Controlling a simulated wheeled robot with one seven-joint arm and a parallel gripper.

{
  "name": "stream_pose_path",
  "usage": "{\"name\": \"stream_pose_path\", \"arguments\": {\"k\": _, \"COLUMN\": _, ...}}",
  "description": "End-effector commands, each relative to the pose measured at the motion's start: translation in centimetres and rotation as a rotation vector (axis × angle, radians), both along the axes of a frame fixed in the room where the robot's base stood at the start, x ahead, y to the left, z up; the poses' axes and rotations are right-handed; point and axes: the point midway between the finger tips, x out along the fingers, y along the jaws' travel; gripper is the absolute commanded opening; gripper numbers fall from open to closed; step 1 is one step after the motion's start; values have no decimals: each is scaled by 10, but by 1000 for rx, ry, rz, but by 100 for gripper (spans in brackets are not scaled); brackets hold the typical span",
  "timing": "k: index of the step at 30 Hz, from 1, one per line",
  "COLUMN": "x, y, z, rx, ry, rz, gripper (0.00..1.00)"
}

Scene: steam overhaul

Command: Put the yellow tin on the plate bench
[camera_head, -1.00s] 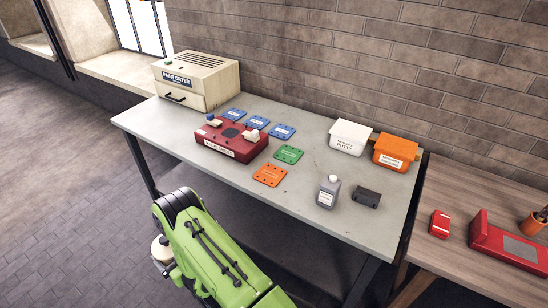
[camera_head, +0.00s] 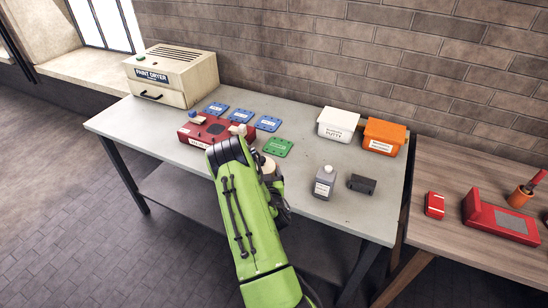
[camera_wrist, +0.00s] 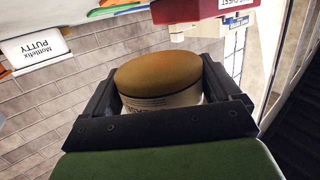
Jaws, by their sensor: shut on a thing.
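The tin (camera_wrist: 158,76) has a golden-yellow lid and a pale, printed side. My gripper (camera_wrist: 160,92) is shut on it, with one black finger on each side. In the head view, a small pale part of the tin (camera_head: 268,166) shows beside my green arm; most of the gripper is hidden there. The plate bench (camera_head: 330,224) is a grey-topped table carrying blue plates (camera_head: 242,116) and a green plate (camera_head: 278,147). The tin appears near the bench's front part; I cannot tell its height above the top.
Bare top shows around the bottle. A wooden table (camera_head: 450,234) stands at right.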

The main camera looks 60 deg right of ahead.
Motion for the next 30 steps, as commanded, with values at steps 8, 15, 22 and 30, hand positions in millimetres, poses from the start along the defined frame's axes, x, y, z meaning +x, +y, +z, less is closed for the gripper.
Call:
{"name": "stream_pose_path", "arguments": {"k": 8, "x": -53, "y": -58, "z": 25, "rx": -4, "ry": -1, "rz": -155, "gripper": 6}}
{"name": "stream_pose_path", "arguments": {"k": 15, "x": -68, "y": -70, "z": 14, "rx": 0, "ry": -2, "rz": -195, "gripper": 6}}
{"name": "stream_pose_path", "arguments": {"k": 22, "x": -67, "y": -70, "z": -32, "rx": -1, "ry": -3, "rz": -193, "gripper": 6}}
{"name": "stream_pose_path", "arguments": {"k": 30, "x": -67, "y": -70, "z": -70, "rx": -2, "ry": -2, "rz": -193, "gripper": 6}}
